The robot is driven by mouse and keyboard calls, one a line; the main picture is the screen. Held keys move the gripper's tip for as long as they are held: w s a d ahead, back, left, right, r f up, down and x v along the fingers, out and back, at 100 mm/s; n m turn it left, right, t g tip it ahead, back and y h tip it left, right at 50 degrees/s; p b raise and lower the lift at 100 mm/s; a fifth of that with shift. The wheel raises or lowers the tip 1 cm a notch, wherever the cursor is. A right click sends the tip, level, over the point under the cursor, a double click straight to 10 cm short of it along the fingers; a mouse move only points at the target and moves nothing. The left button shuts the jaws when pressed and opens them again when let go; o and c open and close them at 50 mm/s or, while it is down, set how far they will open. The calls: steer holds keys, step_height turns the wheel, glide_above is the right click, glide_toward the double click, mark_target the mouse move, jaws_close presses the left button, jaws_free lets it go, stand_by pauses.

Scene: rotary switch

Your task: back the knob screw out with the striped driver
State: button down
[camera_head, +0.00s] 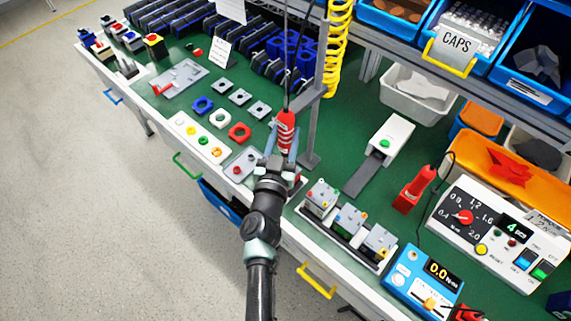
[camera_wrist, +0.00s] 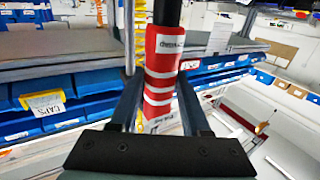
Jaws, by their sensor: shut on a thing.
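The striped driver (camera_head: 286,119) is red with white bands and hangs upright below a dark cable at the post. In the wrist view the driver (camera_wrist: 163,85) stands between the two fingers, with a white label near its top. My gripper (camera_head: 283,147) is shut on the driver's body, and the fingers also show in the wrist view (camera_wrist: 160,108). The driver's lower end and bit are hidden behind my gripper and wrist. I cannot make out the knob screw. A grey tray (camera_head: 228,169) with small red parts lies just left of my gripper.
A grey post (camera_head: 311,130) stands close right of the driver, with a yellow coiled hose (camera_head: 338,50) above. A rack of switch units (camera_head: 349,219) is at the front right. Beyond it are a red tool in a stand (camera_head: 415,189) and a control box (camera_head: 490,232). Loose coloured rings (camera_head: 215,120) lie left.

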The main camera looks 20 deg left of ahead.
mark_target(284, 127)
steer(key=shift+s+f, duration=0.15)
steer(key=shift+f, duration=0.35)
stand_by(1.0)
steer(key=shift+r+p, duration=0.3)
steer(key=shift+p, duration=0.2)
stand_by(1.1)
steer(key=shift+r+p, duration=2.15)
steer(key=shift+c, duration=1.6)
jaws_free()
steer(key=s+d+p, duration=0.1)
steer(key=s+p, duration=0.1)
steer(key=s, duration=0.4)
steer(key=shift+s, duration=0.35)
